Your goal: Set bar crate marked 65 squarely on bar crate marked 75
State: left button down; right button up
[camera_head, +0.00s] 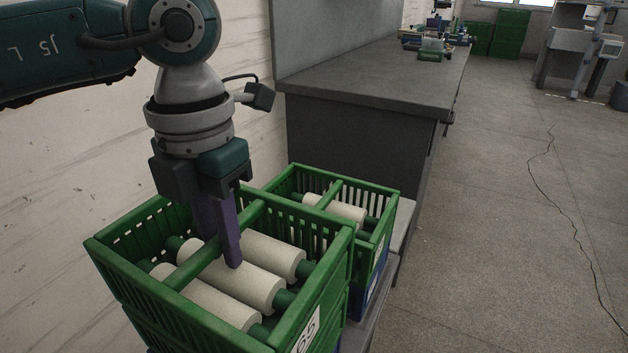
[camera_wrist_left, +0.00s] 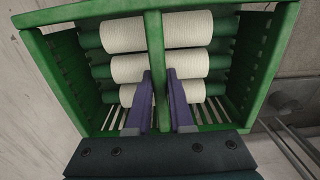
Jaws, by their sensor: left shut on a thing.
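The green bar crate marked 65 (camera_head: 311,322) is in the front of the head view, with several cream yarn cones lying in it and a bar across its middle. My left gripper (camera_head: 221,243) reaches down into it with its purple fingers shut on the middle bar. In the left wrist view, the fingers (camera_wrist_left: 161,88) stand on either side of that bar (camera_wrist_left: 155,50). Green crate walls (camera_head: 335,310) show below crate 65; I cannot tell whether they touch it. Another green crate (camera_head: 377,222) stands just behind, its label unreadable. No 75 marking can be read. My right gripper is not in view.
A dark grey bench (camera_head: 375,85) stands behind the crates, with small equipment (camera_head: 432,45) on its far end. A pale wall (camera_head: 60,190) runs close along the left. The floor (camera_head: 510,220) to the right is open, with a crack across it.

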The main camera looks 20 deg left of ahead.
pick_arm(q)
jog(key=shift+f+b, duration=0.55)
jog(key=c, duration=0.7)
grip_release()
notch_tip(320, 180, up, 10)
jog(key=shift+p, duration=0.35)
